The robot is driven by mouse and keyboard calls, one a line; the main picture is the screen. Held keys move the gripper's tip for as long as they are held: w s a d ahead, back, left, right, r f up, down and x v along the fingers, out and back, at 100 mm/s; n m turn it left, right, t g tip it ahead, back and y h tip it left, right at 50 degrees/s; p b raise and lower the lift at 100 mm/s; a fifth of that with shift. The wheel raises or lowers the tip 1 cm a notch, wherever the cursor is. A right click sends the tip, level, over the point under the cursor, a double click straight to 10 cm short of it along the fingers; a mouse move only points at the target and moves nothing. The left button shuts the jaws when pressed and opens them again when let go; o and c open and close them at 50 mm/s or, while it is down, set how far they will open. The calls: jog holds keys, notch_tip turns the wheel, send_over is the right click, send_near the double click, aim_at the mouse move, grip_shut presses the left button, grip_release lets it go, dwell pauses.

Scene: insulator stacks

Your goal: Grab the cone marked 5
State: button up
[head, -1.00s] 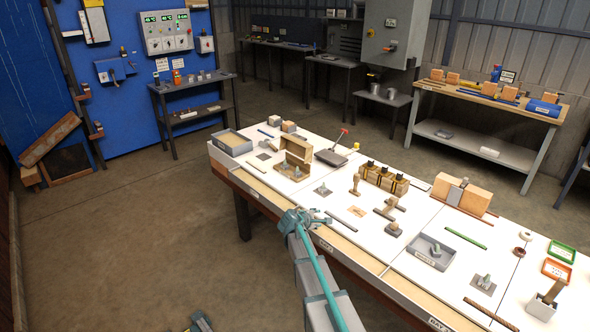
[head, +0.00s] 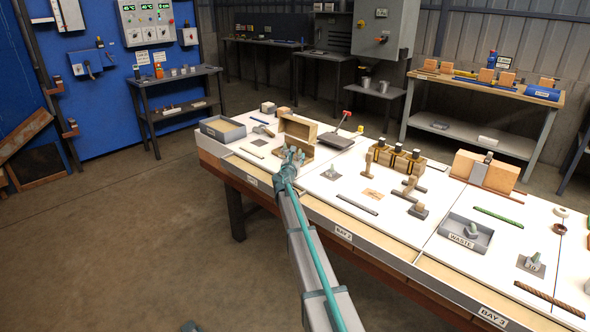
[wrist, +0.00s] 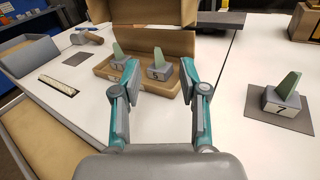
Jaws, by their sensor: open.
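In the wrist view, a pale green cone on a grey block marked with what looks like 5 (wrist: 159,70) stands upright in an open brown box (wrist: 140,85). A second green cone on a grey block (wrist: 117,64) stands left of it; its mark is hard to read. A cone marked 7 (wrist: 284,95) stands on a dark pad outside the box, to the right. My gripper (wrist: 159,80) is open and empty, its fingers apart on either side of the cone that looks marked 5, near the box's front wall. In the head view my gripper (head: 291,158) hides part of the box (head: 299,129).
A grey tray (wrist: 28,53) stands left of the box, with a wooden-headed tool (wrist: 86,36) behind. The raised lid (wrist: 155,15) stands behind the cones. The white table is clear between the box and the cone marked 7.

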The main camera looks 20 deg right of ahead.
aim_at(300, 150)
jog(key=shift+w+a+f+b, duration=0.1)
jog(key=shift+w+f+b, duration=0.15)
jog(key=shift+f, duration=0.25)
jog(key=shift+w+f+b, duration=0.15)
jog(key=shift+f+b, duration=0.05)
jog(key=shift+f, duration=0.25)
jog(key=x, duration=0.5)
jog(key=shift+a, duration=0.1)
jog(key=shift+f+p+x, duration=0.1)
jog(key=shift+p+x, duration=0.05)
jog(key=shift+x, duration=1.35)
jog(key=shift+f+p+x, duration=0.15)
jog(key=shift+x, duration=1.35)
grip_shut()
